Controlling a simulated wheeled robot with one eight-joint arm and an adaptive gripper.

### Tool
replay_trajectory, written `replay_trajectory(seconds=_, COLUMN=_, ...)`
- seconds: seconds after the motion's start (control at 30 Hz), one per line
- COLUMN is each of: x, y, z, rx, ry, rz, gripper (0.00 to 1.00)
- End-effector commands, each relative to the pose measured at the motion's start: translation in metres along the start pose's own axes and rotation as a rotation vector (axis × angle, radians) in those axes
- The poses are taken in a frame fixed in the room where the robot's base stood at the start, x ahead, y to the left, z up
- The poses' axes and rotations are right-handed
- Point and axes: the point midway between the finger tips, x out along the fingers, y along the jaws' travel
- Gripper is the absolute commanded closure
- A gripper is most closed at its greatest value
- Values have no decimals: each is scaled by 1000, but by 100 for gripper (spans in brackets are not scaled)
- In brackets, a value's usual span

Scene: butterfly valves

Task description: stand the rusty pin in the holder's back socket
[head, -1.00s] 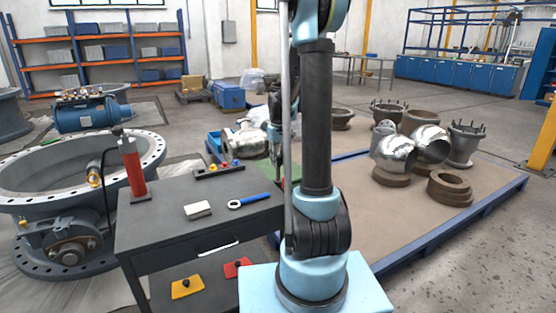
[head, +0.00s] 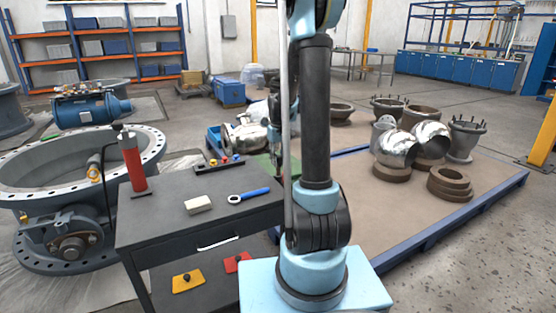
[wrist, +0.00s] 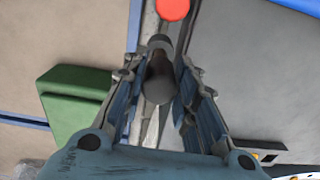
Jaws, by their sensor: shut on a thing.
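The holder (head: 207,172) is a dark narrow strip near the back of the grey cart top, with small red and yellow knobs on it. In the wrist view a red round knob (wrist: 172,8) shows at the top edge. My gripper (wrist: 160,75) is shut on the rusty pin (wrist: 159,82), a dark brownish piece seen nearly end-on between the fingers. In the head view my gripper (head: 275,142) is beside the cart's right back edge, partly hidden behind my arm, and the pin cannot be made out. The back socket is not clearly visible.
A green block (wrist: 75,105) lies left of my gripper in the wrist view. The cart's front right top is clear.

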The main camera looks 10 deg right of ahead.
Motion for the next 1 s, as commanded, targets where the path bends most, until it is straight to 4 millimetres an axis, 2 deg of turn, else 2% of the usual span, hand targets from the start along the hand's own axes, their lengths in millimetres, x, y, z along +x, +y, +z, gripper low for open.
replay_trajectory(seconds=1.0, x=24, y=0, z=0, rx=0, ry=0, rz=0, gripper=97)
